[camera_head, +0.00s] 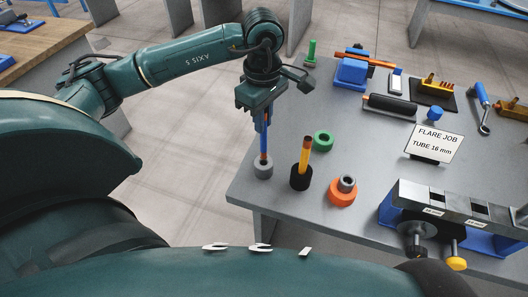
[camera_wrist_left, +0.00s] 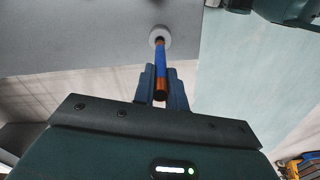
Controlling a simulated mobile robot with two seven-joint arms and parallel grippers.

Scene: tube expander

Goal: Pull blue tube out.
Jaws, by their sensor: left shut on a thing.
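The blue tube (camera_head: 263,143) has a blue sleeve and copper-coloured ends, and stands upright at the table's left edge. Its lower end is in or at a grey round holder (camera_head: 263,169). My left gripper (camera_head: 260,118) is above the holder, pointing down, and shut on the upper part of the tube. In the left wrist view the tube (camera_wrist_left: 160,62) runs between the fingers (camera_wrist_left: 162,88) towards the holder (camera_wrist_left: 160,35). I cannot tell how deep the tube's end sits in the holder. My right gripper is not in view.
Beside it stand a yellow-orange tube (camera_head: 304,155) in a black holder (camera_head: 301,180), a green ring (camera_head: 323,140) and an orange ring holder (camera_head: 342,194) with a grey ring. A sign (camera_head: 435,145), flaring bar (camera_head: 450,205) and tools lie further right. The table's left edge (camera_head: 243,175) is close.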

